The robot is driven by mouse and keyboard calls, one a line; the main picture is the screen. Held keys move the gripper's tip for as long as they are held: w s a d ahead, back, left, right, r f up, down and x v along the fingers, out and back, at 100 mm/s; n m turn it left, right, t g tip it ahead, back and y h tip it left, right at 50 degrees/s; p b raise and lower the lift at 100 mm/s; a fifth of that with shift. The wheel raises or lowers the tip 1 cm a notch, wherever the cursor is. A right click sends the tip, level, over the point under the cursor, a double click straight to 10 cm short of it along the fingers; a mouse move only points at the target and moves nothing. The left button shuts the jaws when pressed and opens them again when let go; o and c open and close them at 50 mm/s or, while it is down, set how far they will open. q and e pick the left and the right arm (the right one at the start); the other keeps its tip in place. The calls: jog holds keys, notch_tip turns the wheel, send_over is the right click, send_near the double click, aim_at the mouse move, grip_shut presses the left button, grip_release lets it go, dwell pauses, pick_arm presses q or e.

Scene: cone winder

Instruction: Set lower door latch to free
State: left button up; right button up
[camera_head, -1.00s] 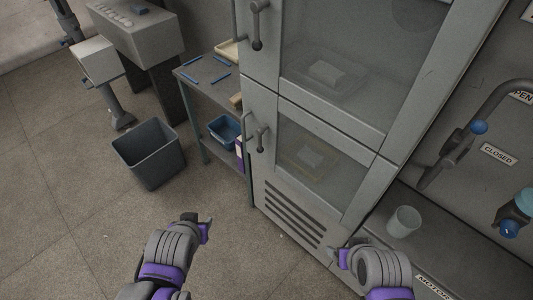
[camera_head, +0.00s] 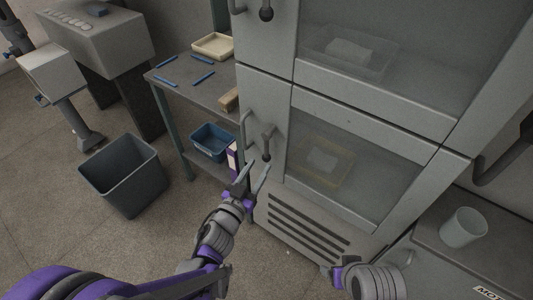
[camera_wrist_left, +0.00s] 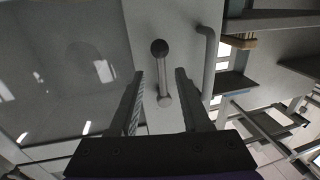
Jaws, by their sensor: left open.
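The lower door latch (camera_head: 266,142) is a short grey lever with a dark ball end, on the frame left of the lower glass door (camera_head: 350,170). It hangs about straight down in the head view. In the left wrist view, the latch (camera_wrist_left: 162,75) shows its dark ball at the top and its pivot end between the finger lines. My left gripper (camera_head: 252,172) is open, just below and in front of the latch, with nothing between its fingers. Whether it touches the latch I cannot tell. My right gripper (camera_head: 334,269) is low in front of the cabinet; its fingers are mostly hidden.
A bar handle (camera_head: 244,132) stands close left of the latch. An upper latch (camera_head: 266,14) sits above. A side table (camera_head: 190,85) with a blue bin (camera_head: 210,143) and a grey waste bin (camera_head: 124,180) stand left. A cup (camera_head: 462,228) is at right.

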aim_at(265, 155)
pick_arm(q)
jog(key=x, duration=0.6)
jog(key=shift+w+d, duration=0.1)
jog(key=shift+w, duration=0.3)
grip_shut()
dwell(1.0)
